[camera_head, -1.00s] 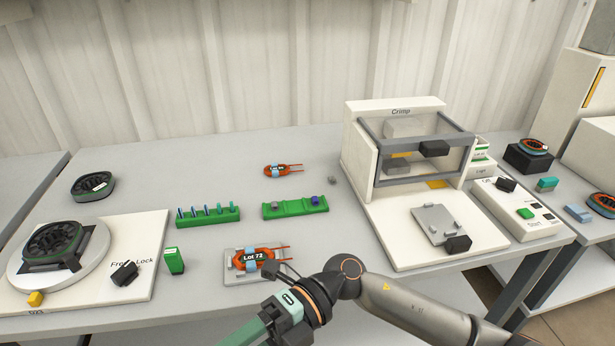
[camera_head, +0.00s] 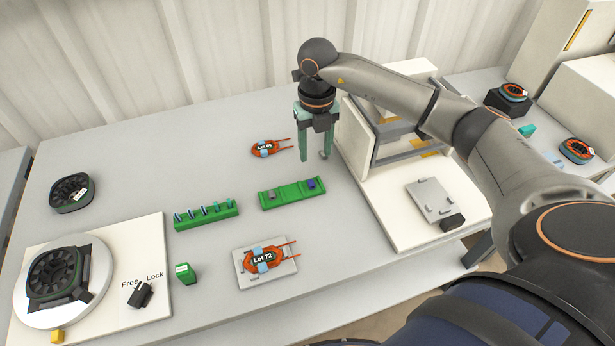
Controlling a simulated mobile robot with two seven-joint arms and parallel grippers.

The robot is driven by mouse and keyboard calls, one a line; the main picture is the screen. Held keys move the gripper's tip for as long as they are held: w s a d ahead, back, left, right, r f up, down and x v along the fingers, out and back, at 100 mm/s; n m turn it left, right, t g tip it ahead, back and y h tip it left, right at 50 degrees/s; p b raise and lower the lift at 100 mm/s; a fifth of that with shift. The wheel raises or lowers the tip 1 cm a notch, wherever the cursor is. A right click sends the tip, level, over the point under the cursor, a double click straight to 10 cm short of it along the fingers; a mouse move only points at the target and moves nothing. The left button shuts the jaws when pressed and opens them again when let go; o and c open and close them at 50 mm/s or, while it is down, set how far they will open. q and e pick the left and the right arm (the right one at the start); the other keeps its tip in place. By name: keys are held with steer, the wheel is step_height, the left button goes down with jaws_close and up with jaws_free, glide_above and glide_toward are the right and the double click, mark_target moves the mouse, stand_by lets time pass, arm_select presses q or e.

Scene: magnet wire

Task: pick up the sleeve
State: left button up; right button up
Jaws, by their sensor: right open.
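I cannot tell for sure which thing is the sleeve. A green rack (camera_head: 207,220) holds several small upright blue-green pieces. A green tray (camera_head: 275,198) to its right holds a small grey piece and a purple piece (camera_head: 311,184). My right gripper (camera_head: 316,156) is open and points down over the table, behind the tray and right of the orange coil marked Lot 64 (camera_head: 266,148). A tiny grey piece shows at its right fingertip, mostly hidden; I cannot tell whether they touch. My left gripper is not in view.
The Crimp machine (camera_head: 365,165) stands just right of my gripper, partly hidden by my right arm. A Lot 72 coil (camera_head: 263,259) lies on a grey plate in front. A turntable (camera_head: 92,268) stands at the left.

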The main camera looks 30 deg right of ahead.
glide_above(312, 183)
steer(key=f, duration=0.4)
steer(key=shift+d+f, duration=0.3)
steer(key=shift+d, duration=0.1)
steer(key=f, duration=0.5)
steer(key=shift+a+f, duration=0.1)
steer(key=shift+a, duration=0.3)
jaws_close()
